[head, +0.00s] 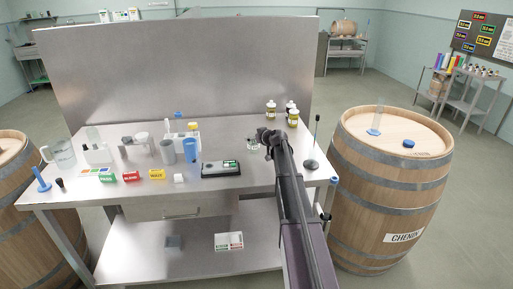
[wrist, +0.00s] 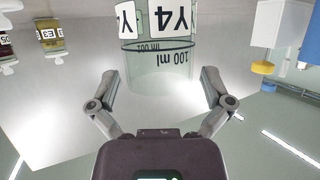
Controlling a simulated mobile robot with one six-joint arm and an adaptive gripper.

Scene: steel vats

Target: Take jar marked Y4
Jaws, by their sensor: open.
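The jar marked Y4 (wrist: 155,58) is clear glass with a white label and "100 ml" printed on it. In the wrist view it stands at top centre, partly cut off by the frame's edge. In the head view, a small clear jar (head: 252,144) on the steel table, just left of my gripper (head: 266,136), appears to be the same one. In the wrist view my gripper (wrist: 158,75) is open, with its fingers spread wide below the jar in the picture. Nothing is held.
Capped jars (head: 271,109) stand behind my gripper; one marked E3 (wrist: 48,34) shows in the wrist view. A blue cup (head: 190,151) and a scale (head: 221,168) stand to the left. A thin rod on a dark base (head: 311,164) stands right of my arm.

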